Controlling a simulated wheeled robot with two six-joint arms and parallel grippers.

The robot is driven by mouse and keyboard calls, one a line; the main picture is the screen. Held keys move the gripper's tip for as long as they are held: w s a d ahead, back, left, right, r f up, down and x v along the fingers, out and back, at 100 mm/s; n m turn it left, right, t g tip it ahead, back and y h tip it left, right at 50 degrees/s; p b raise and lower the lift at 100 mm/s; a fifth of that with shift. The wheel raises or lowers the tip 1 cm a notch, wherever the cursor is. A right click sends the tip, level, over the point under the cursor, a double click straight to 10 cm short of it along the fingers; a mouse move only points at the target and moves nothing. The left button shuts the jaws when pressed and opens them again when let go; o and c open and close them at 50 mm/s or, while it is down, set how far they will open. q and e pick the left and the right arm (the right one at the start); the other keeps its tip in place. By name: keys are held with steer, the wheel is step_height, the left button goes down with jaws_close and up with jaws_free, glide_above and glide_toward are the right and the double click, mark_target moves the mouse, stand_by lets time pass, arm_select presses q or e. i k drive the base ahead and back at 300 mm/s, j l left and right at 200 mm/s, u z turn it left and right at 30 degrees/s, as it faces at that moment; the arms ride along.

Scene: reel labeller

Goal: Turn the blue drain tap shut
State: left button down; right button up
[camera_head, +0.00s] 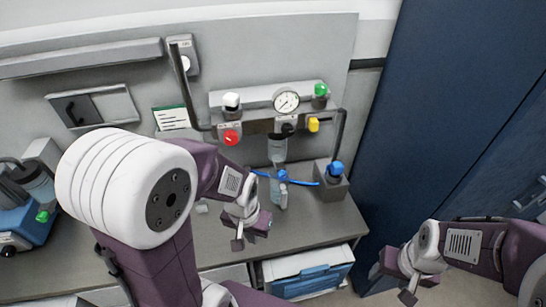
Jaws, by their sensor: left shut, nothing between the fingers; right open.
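A small blue fitting (282,175) with blue tubing sits below the clear bowl (277,148) in the middle of the panel. A blue knob (336,168) tops a grey block (331,185) at the bench's right end. I cannot tell for certain which is the drain tap, nor how far either is turned. My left gripper (249,232) is shut and empty, in front of and below the blue fitting, apart from it in the picture. My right gripper (393,284) is open and empty, low at the right, clear of both blue parts.
A pressure gauge (286,101), red knob (231,137), yellow knob (313,124) and green knob (321,89) crowd the panel above. A blue device (28,225) stands at the left. A blue-fronted drawer (312,281) is below the bench. A dark blue cabinet (430,120) bounds the right.

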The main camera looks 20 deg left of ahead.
mark_target(282, 175)
steer(key=k+u, duration=0.15)
steer(key=u, duration=0.25)
steer(key=k+u, duration=0.15)
steer(key=u, duration=0.2)
steer(key=k+j+u, duration=0.1)
steer(key=u, duration=0.3)
steer(key=k+j+u, duration=0.1)
steer(key=u, duration=0.25)
